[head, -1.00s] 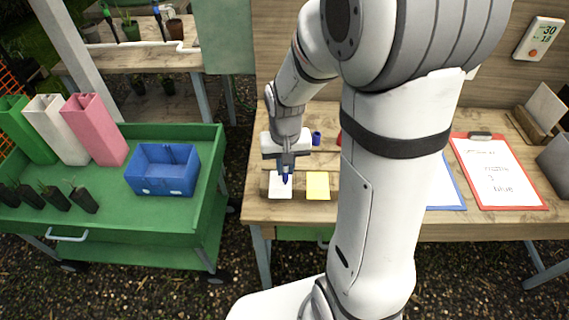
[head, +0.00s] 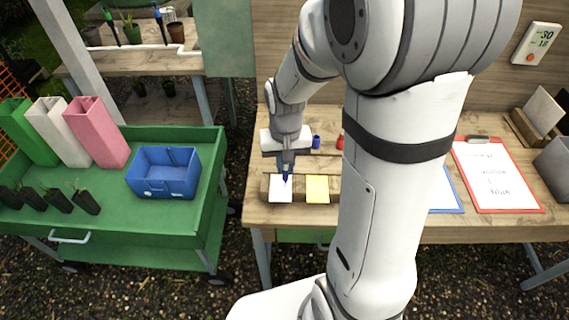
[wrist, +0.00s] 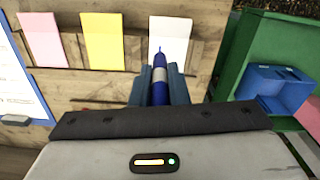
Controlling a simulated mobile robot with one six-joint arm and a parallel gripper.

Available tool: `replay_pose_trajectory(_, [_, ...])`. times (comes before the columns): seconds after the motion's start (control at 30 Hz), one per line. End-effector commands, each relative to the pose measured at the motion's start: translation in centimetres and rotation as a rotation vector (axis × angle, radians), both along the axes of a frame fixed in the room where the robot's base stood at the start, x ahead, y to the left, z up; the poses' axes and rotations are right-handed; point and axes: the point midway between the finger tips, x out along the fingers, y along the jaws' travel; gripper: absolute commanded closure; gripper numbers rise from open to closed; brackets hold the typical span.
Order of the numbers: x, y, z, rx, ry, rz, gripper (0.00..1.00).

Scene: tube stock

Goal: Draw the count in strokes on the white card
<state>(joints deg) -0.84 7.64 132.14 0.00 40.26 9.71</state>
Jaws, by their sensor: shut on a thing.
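The white card (head: 280,190) lies at the left end of a wooden strip on the workbench; it also shows at the top of the wrist view (wrist: 171,33). My gripper (head: 287,166) is above the card's far edge and is shut on a blue marker (wrist: 159,84). The marker shows between both fingers in the wrist view (wrist: 158,92), tip pointing at the white card. Whether the tip touches the card I cannot tell. No clear stroke shows on the visible part of the card.
A yellow card (head: 317,189) lies right of the white one, and a pink card (wrist: 43,38) beyond it. A blue object (head: 316,142) stands behind. Clipboards (head: 497,175) lie at right. A green cart (head: 110,215) with a blue box (head: 163,175) stands left.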

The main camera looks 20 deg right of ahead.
Motion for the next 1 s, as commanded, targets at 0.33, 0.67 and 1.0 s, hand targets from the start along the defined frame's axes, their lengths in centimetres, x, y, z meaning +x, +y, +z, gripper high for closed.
replay_pose_trajectory(0.33, [0.0, 0.0, 0.7, 0.0, -0.001, 0.0, 1.0])
replay_pose_trajectory(0.67, [2.3, 0.4, 1.8, 0.0, -0.006, 0.001, 1.0])
replay_pose_trajectory(1.0, [2.7, 0.5, 1.3, 0.0, 0.0, 0.0, 1.0])
